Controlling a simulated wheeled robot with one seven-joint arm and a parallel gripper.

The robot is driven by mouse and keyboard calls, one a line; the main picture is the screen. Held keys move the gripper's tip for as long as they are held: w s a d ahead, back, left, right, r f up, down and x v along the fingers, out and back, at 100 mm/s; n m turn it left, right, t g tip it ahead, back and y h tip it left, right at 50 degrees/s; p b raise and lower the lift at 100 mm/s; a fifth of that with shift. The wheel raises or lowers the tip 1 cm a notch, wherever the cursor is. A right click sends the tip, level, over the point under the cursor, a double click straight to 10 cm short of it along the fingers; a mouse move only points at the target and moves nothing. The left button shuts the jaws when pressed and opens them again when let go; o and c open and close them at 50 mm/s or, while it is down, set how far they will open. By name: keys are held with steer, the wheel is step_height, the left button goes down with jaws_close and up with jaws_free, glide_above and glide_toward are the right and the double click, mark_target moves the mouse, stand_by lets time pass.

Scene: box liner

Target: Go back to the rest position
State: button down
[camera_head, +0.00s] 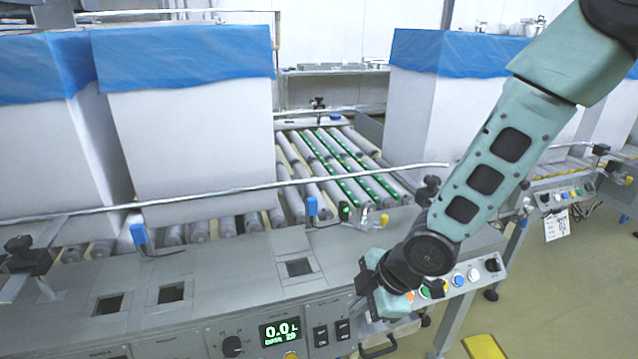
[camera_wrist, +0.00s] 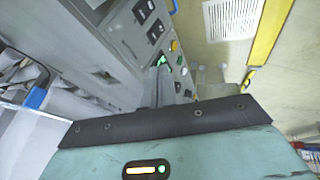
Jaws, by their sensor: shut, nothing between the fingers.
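My teal and black arm comes down from the top right in the head view. Its end, with my gripper (camera_head: 368,285), is in front of the machine's front edge, beside the control panel (camera_head: 460,280).
Tall white boxes with blue liners (camera_head: 185,58) (camera_head: 455,52) stand left and right of the roller conveyor (camera_head: 335,165). A metal rail (camera_head: 235,192) crosses in front. The display (camera_head: 280,333) reads 0.0. Floor (camera_head: 560,280) is open at the right, with a yellow block (camera_head: 484,346).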

steer(key=s+d+r+m+g+h, duration=0.1)
steer(key=s+d+r+m+h, duration=0.15)
steer(key=s+r+m, duration=0.6)
steer(key=s+d+r+m+g+h, duration=0.1)
steer(key=s+d+r+m+h, duration=0.25)
steer(key=s, duration=0.75)
step_height(320, 180, up, 17)
steer(key=w+d+y+p, duration=0.1)
steer(key=p, duration=1.4)
steer(key=shift+d+y, duration=0.35)
steer(key=shift+y, duration=0.05)
steer(key=shift+w+d+r, duration=0.1)
steer(key=shift+w+d, duration=0.2)
